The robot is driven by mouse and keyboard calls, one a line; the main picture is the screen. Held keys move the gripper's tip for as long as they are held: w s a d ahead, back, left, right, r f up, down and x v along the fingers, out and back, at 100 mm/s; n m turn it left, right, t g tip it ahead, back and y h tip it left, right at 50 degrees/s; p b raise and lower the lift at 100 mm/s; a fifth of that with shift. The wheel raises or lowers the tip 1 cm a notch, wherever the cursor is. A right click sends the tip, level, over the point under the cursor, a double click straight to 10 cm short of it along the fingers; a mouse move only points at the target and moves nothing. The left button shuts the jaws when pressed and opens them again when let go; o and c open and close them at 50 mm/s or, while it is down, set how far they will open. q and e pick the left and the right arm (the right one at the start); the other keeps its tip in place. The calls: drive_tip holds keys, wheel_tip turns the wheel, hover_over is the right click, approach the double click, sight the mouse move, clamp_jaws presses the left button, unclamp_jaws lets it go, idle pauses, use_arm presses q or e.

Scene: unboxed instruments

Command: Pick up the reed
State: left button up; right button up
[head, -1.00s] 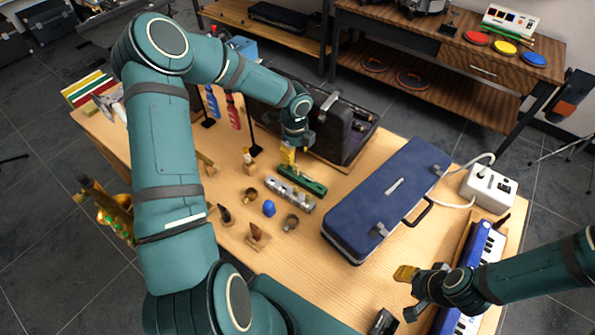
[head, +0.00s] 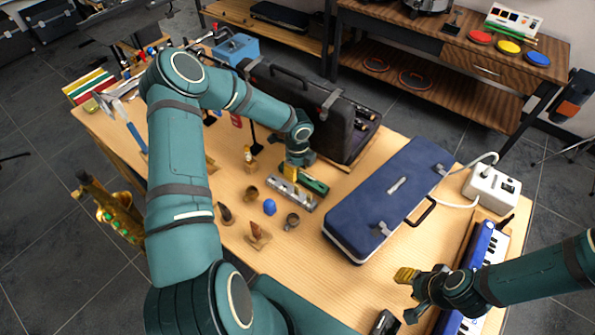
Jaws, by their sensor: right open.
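No reed shows clearly, and one near the left fingers would be hidden. My right gripper (head: 409,294) is open and empty at the front right.
A blue instrument case (head: 388,195) lies right of the small parts. An open black case (head: 345,118) stands behind my left gripper. A blue ball-like piece (head: 269,207) and brass rings (head: 292,221) lie nearby. A blue keyboard (head: 480,262) and white power box (head: 491,187) are at right.

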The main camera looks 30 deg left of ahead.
use_arm(q)
clamp_jaws()
drive_tip(key=shift+r, duration=0.1)
idle(0.5)
